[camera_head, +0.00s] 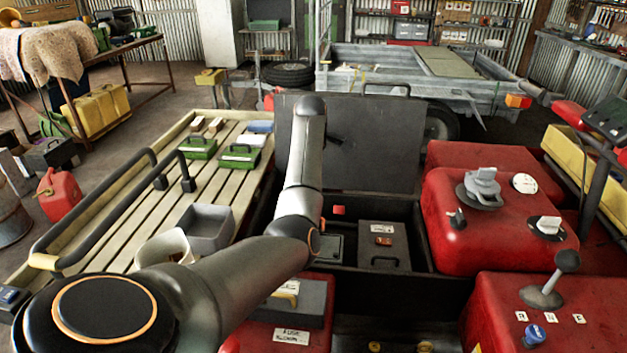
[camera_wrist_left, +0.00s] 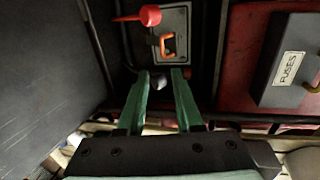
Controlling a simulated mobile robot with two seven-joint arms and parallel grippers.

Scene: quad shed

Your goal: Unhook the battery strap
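A grey box (camera_head: 384,262) with an orange handle (camera_head: 383,241) and a white label sits in the open black bay. The box (camera_wrist_left: 184,24) and its handle (camera_wrist_left: 167,46) also show in the left wrist view. A red knob (camera_wrist_left: 150,15) on a red stem is beside it. My left gripper (camera_wrist_left: 160,73) has green fingers apart, pointing toward the box; contact cannot be told. In the head view my arm hides this gripper. My right gripper is not in view.
The bay's dark lid (camera_head: 370,140) stands upright behind it. A grey fuses box (camera_head: 297,303) sits on red bodywork in front. A red body (camera_head: 485,225) with caps is at the right. A slatted rack (camera_head: 150,222) with trays is at the left.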

